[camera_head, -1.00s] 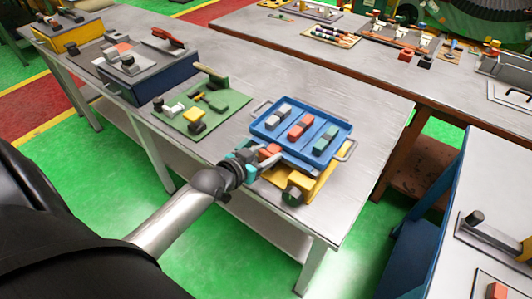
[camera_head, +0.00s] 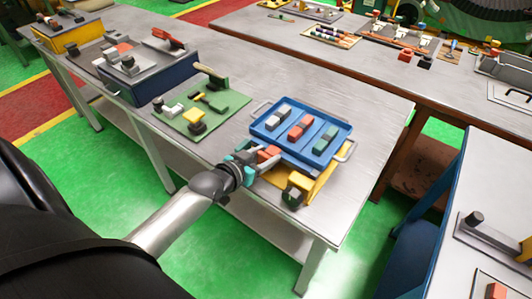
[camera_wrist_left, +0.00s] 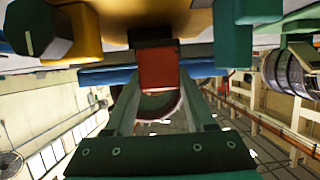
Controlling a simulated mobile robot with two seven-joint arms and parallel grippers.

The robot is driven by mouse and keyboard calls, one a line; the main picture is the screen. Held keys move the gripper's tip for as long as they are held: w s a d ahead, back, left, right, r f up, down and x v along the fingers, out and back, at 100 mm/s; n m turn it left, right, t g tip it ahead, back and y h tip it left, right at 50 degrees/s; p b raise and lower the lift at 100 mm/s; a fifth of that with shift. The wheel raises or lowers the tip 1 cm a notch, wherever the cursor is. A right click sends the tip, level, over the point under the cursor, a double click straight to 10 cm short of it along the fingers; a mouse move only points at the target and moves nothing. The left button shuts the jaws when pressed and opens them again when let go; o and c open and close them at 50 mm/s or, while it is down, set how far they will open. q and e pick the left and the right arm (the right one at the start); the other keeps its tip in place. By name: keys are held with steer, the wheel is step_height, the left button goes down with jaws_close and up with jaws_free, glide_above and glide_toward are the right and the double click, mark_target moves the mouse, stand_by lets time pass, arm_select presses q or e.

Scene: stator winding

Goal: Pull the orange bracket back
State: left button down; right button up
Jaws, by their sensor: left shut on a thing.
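The orange bracket (camera_head: 266,154) sits at the near left edge of the blue tray, by the yellow fixture. My left gripper (camera_head: 263,160) reaches it from the lower left and is shut on it. In the left wrist view the orange bracket (camera_wrist_left: 158,68) shows as a red-orange block between the two fingers (camera_wrist_left: 157,90), with a dark piece behind it. Its far end is hidden. My right gripper is not in view.
The blue tray (camera_head: 262,131) with grey, orange and green blocks lies on a yellow fixture (camera_head: 318,185) with a dark knob (camera_head: 293,197). A green board (camera_head: 230,101) with parts lies to the left. The steel table (camera_head: 370,130) is clear to the right.

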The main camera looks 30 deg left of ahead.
mark_target(263, 160)
arm_select(q)
steer(key=s+p, duration=0.1)
steer(key=s, duration=0.2)
steer(key=shift+s+a, duration=0.15)
steer(key=shift+s, duration=0.05)
steer(key=shift+f, duration=0.1)
steer(key=shift+c, duration=1.2)
jaws_free()
steer(key=p+v, duration=0.2)
steer(key=v, duration=1.3)
steer(key=shift+r, duration=0.2)
steer(key=shift+f, duration=0.1)
